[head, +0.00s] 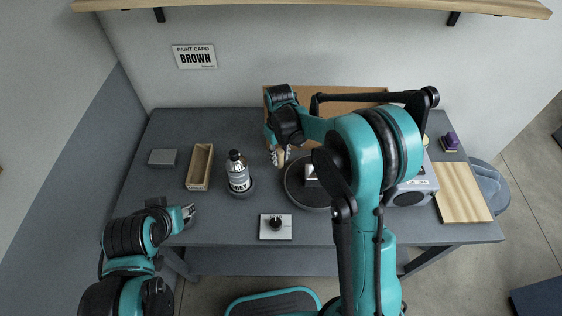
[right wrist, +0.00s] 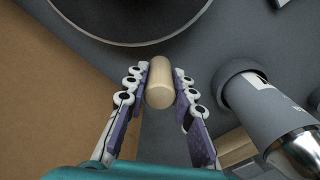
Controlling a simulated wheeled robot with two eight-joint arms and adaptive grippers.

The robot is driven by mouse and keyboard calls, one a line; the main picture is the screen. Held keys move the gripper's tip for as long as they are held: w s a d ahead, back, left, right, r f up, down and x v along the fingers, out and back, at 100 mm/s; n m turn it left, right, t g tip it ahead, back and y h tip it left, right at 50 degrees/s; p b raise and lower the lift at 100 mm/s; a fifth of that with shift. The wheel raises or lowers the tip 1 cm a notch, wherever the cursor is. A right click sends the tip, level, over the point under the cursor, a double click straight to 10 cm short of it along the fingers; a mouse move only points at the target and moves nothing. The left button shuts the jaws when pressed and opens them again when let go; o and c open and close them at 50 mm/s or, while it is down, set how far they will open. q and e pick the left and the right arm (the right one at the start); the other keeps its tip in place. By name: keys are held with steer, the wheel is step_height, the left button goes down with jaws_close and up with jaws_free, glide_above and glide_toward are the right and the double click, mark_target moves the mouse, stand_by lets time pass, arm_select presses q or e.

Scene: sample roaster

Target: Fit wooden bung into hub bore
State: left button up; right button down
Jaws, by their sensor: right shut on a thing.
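The wooden bung (right wrist: 159,88) is a pale, short cylinder with rounded ends, held between the finger pads of my right gripper (right wrist: 160,90). In the head view the right gripper (head: 280,157) is over the back middle of the table, between the bottle and a dark round pan-like part (head: 298,202). That round part's rim also shows at the top of the right wrist view (right wrist: 150,42), beyond the bung and apart from it. My right arm covers much of it in the head view, and I cannot make out a hub bore. My left gripper (head: 188,214) is at the table's front left, its jaws unclear.
A labelled bottle (head: 238,174) stands in a grey round holder left of the right gripper. Near it are a wooden box (head: 199,167), a grey block (head: 162,158) and a white plate with a black knob (head: 275,235). A wooden board (head: 463,193) lies right. A cork-coloured panel (head: 345,90) stands behind.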

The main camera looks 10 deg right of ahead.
mark_target(280, 161)
steer(key=shift+f+b, duration=0.4)
steer(key=shift+f, duration=1.2)
steer(key=shift+f, duration=0.2)
steer(key=c, duration=1.3)
jaws_free()
steer(key=shift+r, duration=0.1)
steer(key=shift+r, duration=0.1)
